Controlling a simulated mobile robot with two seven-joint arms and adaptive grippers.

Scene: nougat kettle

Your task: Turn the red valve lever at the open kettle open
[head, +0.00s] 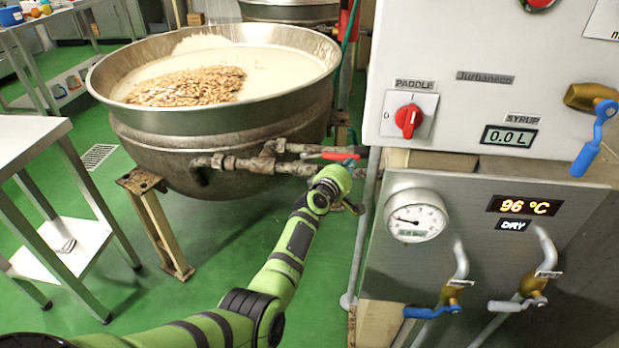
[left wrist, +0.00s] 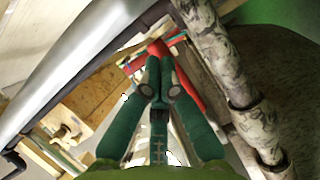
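The red valve lever (head: 340,156) sits on the pipe (head: 288,165) at the right side of the open kettle (head: 220,105). It points right, roughly level. My left arm reaches up to it, with the left gripper just below and in front of the lever; its fingers are mostly hidden in the head view. In the left wrist view the fingers of my left gripper (left wrist: 161,72) are together at the tips. The red lever (left wrist: 191,90) shows past and to the right of them. I cannot tell whether they touch it. My right gripper is not in view.
A control cabinet (head: 452,75) with a red paddle knob (head: 408,118) stands right of the kettle. A steel table (head: 25,135) stands left. Green floor lies open between.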

